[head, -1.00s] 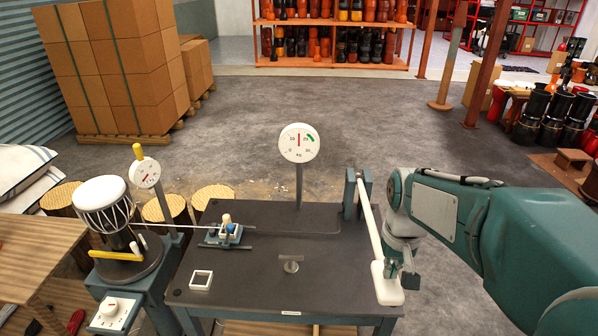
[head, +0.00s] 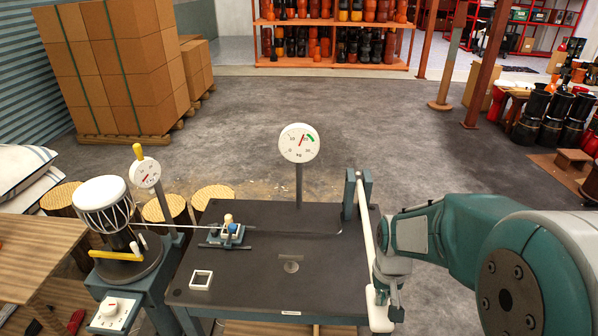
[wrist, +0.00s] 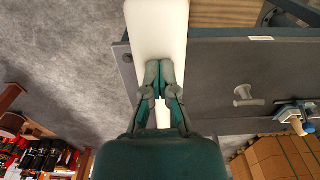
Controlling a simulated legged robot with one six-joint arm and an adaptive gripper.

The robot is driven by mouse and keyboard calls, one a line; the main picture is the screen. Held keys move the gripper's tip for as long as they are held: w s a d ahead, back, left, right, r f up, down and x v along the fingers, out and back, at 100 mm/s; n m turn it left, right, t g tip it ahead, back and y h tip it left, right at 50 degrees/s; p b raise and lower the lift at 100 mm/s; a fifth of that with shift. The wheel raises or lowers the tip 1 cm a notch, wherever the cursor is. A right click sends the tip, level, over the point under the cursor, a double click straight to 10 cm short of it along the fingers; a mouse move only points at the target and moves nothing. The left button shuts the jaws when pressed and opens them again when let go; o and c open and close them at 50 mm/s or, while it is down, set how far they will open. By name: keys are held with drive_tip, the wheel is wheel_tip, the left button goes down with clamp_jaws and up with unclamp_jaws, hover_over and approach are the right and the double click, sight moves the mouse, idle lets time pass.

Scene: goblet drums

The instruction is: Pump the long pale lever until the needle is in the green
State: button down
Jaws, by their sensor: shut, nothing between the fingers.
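The long pale lever (head: 368,235) is hinged at a blue-grey bracket at the right back of the dark table. It slopes toward me, its wide end low by the table's front right corner. My gripper (head: 388,296) is shut and empty at this end, seemingly on top of it; contact is hard to tell. In the wrist view the closed fingers (wrist: 158,75) lie over the white lever end (wrist: 158,30). The round white gauge (head: 298,143) stands on a post behind the table. Its red needle points up and slightly right, just left of the green band.
The dark table (head: 250,275) carries a small sliding clamp (head: 227,234), a white square frame (head: 201,280) and a small knob (head: 291,266). A goblet drum (head: 102,206) with a smaller gauge (head: 145,172) stands at left. The floor right of the table is clear.

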wheel_tip(320, 180, down, 7)
wheel_tip(320, 180, up, 19)
drive_tip(key=shift+s+f, duration=0.15)
drive_tip(key=shift+s, duration=0.25)
idle(0.6)
idle(0.6)
wheel_tip(320, 180, up, 5)
drive_tip(key=s+t, duration=0.5)
drive_tip(key=s, duration=0.8)
drive_tip(key=shift+s+t, duration=0.25)
drive_tip(key=shift+t, duration=0.05)
idle(1.2)
